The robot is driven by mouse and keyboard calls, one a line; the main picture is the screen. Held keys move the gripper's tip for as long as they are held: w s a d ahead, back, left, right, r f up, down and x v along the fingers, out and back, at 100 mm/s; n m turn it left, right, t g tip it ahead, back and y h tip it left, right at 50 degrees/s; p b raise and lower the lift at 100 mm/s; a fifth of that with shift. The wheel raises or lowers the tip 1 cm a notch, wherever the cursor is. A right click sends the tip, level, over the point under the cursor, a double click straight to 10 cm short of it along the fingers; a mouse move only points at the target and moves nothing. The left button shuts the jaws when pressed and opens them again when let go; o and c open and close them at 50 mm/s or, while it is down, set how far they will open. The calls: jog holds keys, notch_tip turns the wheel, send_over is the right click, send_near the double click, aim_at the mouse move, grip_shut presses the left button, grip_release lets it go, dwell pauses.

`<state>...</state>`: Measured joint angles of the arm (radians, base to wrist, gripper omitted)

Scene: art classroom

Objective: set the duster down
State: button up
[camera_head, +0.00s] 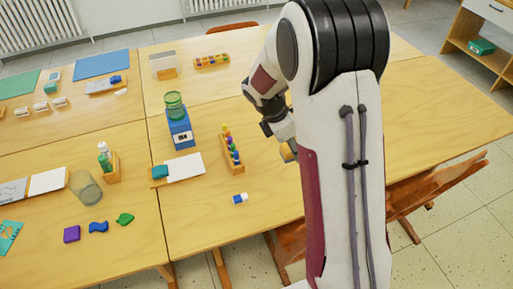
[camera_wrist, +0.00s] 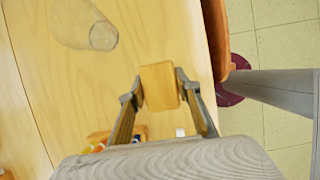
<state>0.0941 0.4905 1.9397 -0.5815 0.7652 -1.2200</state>
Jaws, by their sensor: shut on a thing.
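My gripper (camera_wrist: 160,92) is shut on the duster (camera_wrist: 160,86), a small light-brown block squeezed between its two fingers in the wrist view. In the head view the duster (camera_head: 288,152) shows only in part, at the left edge of my arm, and most of my gripper is hidden behind the arm. The duster appears held above the right table (camera_head: 440,110). How high it is above the wood, I cannot tell.
A rack of coloured pegs or bottles (camera_head: 232,150) and a blue-white block (camera_head: 240,198) lie left of my gripper. A blue box (camera_head: 180,133) stands further left. A clear, cup-like shape (camera_wrist: 88,28) shows in the wrist view. The table's right side is bare; chairs (camera_head: 425,190) stand along its front.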

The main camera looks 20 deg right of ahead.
jog(key=w+a+f+n+t, duration=0.1)
jog(key=w+a+f+n, duration=0.1)
jog(key=w, duration=0.3)
jog(key=w+a+f+n, duration=0.2)
jog(key=w, duration=0.3)
jog(key=n+t+y, duration=0.1)
jog(key=n+t, duration=0.1)
jog(key=n, duration=0.2)
send_over(257, 145)
jog(key=s+a, duration=0.1)
jog(key=shift+r+n, duration=0.45)
jog(key=shift+n, duration=0.15)
jog(key=shift+f, duration=0.1)
jog(key=shift+f, duration=3.05)
jog(key=shift+f, duration=0.1)
jog(key=shift+f, duration=1.8)
jog(key=shift+f, duration=0.15)
